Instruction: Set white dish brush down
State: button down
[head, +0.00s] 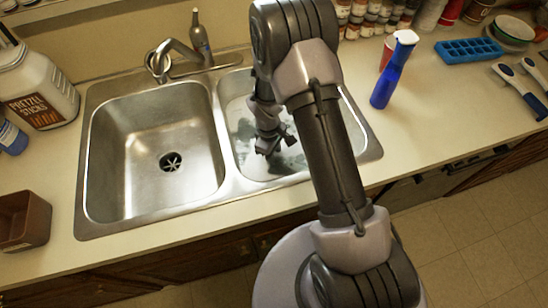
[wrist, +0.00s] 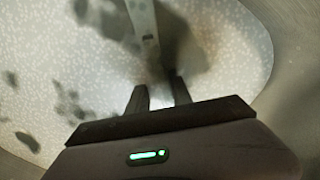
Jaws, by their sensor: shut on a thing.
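My gripper (head: 274,146) reaches down into the right sink basin (head: 240,112). In the wrist view my gripper (wrist: 160,92) has its two dark fingers close together. A pale, narrow handle (wrist: 146,42) runs away from between the fingertips; it looks like the white dish brush, held in the grip. The brush's far end is out of the wrist view or lost in shadow. I cannot make out the brush in the head view, where the arm hides part of the basin. The white speckled surface below the gripper has dark patches on it.
The left basin (head: 155,150) is empty. A blue spray bottle (head: 388,80) stands right of the sink, near a blue ice tray (head: 468,50) and blue-and-white handled utensils (head: 518,90). A pretzel jar (head: 38,88) and brown box (head: 24,220) stand left. Counter right of the sink is partly clear.

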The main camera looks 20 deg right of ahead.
jog(key=shift+r, duration=0.15)
jog(key=c, duration=1.1)
grip_release()
jog(key=shift+c, duration=0.2)
notch_tip(320, 180, up, 24)
jog(key=a+m+t+p, duration=0.1)
jog(key=m+t+p, duration=0.1)
jog(key=m+p, duration=0.15)
jog(key=s+a+r+m+t+y, duration=0.1)
jog(key=s+r+m+t, duration=0.1)
jog(key=s+r+m, duration=0.3)
jog(key=s+a+r+m+t+y, duration=0.1)
jog(key=s+r+m, duration=0.4)
jog(key=s+r, duration=0.7)
jog(key=shift+s+a+r+t+y+p, duration=0.4)
jog(key=shift+s+a+t, duration=0.15)
jog(key=shift+s+t, duration=0.35)
